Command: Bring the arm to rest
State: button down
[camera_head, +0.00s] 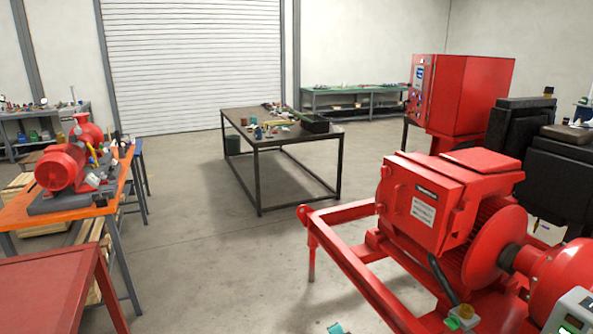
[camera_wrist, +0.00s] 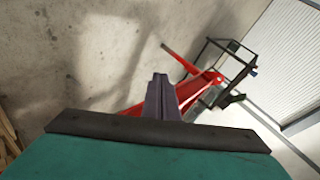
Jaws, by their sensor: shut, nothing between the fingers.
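My gripper (camera_wrist: 160,82) shows in the wrist view, its two dark fingers pressed together with nothing between them. The teal housing (camera_wrist: 150,160) and a dark bar behind the fingers fill the bottom of that view. The fingers point out over bare concrete floor, toward a red frame (camera_wrist: 195,88) seen beyond them; I see no contact with it. In the head view I cannot make out my gripper for certain; a small teal piece (camera_head: 336,328) is cut off at the bottom edge.
The red pump skid (camera_head: 425,205) fills the right of the head view. A red cabinet (camera_head: 480,95) stands behind it. An orange-topped bench (camera_head: 75,211) with a red pump is at left. A dark-framed table (camera_head: 240,117) holds small parts. Open floor (camera_head: 210,250) lies between.

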jog(key=s+a+f+n+g, duration=0.1)
jog(key=s+f+n+g, duration=0.2)
jog(key=s, duration=0.6)
jog(key=s+a+f+n+g+y, duration=0.1)
jog(key=s+f+g, duration=0.1)
jog(key=s+f, duration=0.55)
jog(key=s+a+f+n+g, duration=0.1)
jog(key=s+f+n+g, duration=0.15)
jog(key=s, duration=0.75)
jog(key=s+d+r+n+g, duration=0.1)
jog(key=s+n+g, duration=0.1)
jog(key=s, duration=0.6)
jog(key=s+d+r+n+g+h, duration=0.1)
jog(key=s+g, duration=0.3)
jog(key=s, duration=0.5)
jog(key=s+d+r+n+g+h+b, duration=0.1)
jog(key=s+d+n+g, duration=0.1)
jog(key=s, duration=0.6)
jog(key=shift+s+d+n+g, duration=0.35)
jog(key=shift+d+g, duration=0.2)
jog(key=shift+d, duration=0.05)
